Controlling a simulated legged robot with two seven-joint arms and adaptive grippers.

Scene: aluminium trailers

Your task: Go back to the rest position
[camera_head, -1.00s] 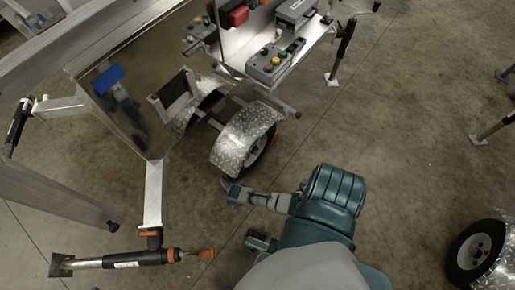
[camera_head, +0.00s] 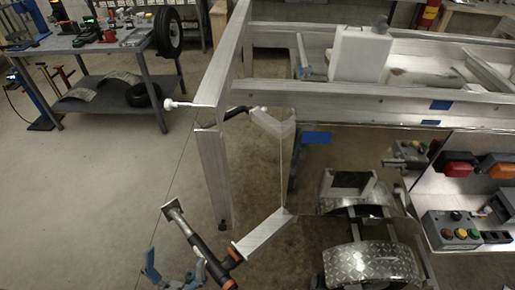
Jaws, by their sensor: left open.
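My left gripper (camera_head: 172,272) shows at the bottom edge, left of the middle, as blue-grey fingers spread apart with nothing seen between them. It is just below and left of a black and orange jack handle (camera_head: 198,252) on the trailer. The rest of its arm is cut off by the picture's edge. My right gripper is not in view.
An aluminium trailer frame (camera_head: 345,97) fills the right, with a diamond-plate fender (camera_head: 370,262) and a grey control box (camera_head: 452,229). A white container (camera_head: 358,55) sits on top. A workbench (camera_head: 85,46) stands at the back left. The floor left of the trailer is clear.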

